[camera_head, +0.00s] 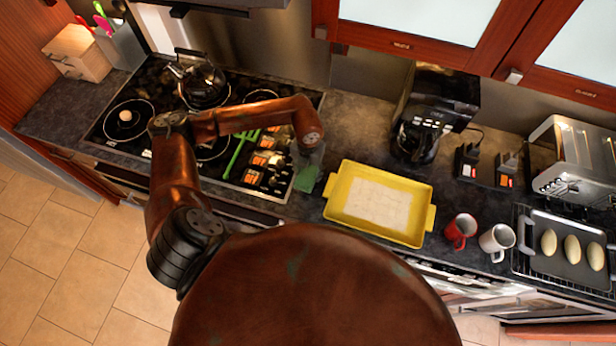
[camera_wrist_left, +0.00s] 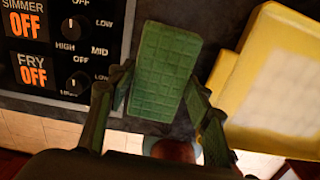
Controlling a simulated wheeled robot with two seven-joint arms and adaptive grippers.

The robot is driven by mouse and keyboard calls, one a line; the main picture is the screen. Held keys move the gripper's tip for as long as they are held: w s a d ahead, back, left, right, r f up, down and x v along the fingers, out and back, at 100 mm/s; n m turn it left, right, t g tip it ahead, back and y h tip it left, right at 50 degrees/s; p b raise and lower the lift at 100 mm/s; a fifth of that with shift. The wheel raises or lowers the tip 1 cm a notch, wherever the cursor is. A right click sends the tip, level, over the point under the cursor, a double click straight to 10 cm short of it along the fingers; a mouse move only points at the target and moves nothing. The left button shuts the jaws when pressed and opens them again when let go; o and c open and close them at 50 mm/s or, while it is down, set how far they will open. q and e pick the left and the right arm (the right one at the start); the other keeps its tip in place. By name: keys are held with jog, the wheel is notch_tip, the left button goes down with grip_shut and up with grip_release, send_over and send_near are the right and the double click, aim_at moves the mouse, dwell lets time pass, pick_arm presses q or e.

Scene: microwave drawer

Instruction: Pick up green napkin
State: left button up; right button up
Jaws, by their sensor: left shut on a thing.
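The green napkin (camera_head: 306,179) is at the front of the counter, between the stove and the yellow tray. In the left wrist view the napkin (camera_wrist_left: 162,75) is a green slab with a grid pattern, lying between my two fingers. My left gripper (camera_head: 312,160) reaches down over it from the left, and in the wrist view the left gripper (camera_wrist_left: 160,95) is shut on the napkin. I cannot tell whether the napkin is clear of the counter. My right gripper shows in neither view.
The yellow tray (camera_head: 427,217) stands close to the right of the napkin. The stove (camera_head: 125,135) with a kettle (camera_head: 203,82) and a green spatula (camera_head: 238,153) is to the left. A red mug (camera_head: 461,230) and a white mug (camera_head: 496,242) stand farther right. A coffee maker (camera_head: 420,130) is behind.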

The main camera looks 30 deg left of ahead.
pick_arm(q)
jog(key=s+d+r, duration=0.1)
jog(key=r, duration=0.1)
jog(key=s+r+b, duration=0.1)
jog(key=s, duration=0.1)
jog(key=s+d+r, duration=0.1)
jog(key=s+r, duration=0.1)
jog(key=shift+s+d+r, duration=0.1)
jog(key=shift+d+r, duration=0.2)
jog(key=s+d+r+b, duration=0.2)
jog(key=s+d+r, duration=0.1)
jog(key=s, duration=0.4)
jog(key=shift+d+r, duration=0.25)
jog(key=shift+r, duration=0.1)
jog(key=shift+s, duration=0.1)
jog(key=o, duration=0.4)
jog(key=c, duration=0.4)
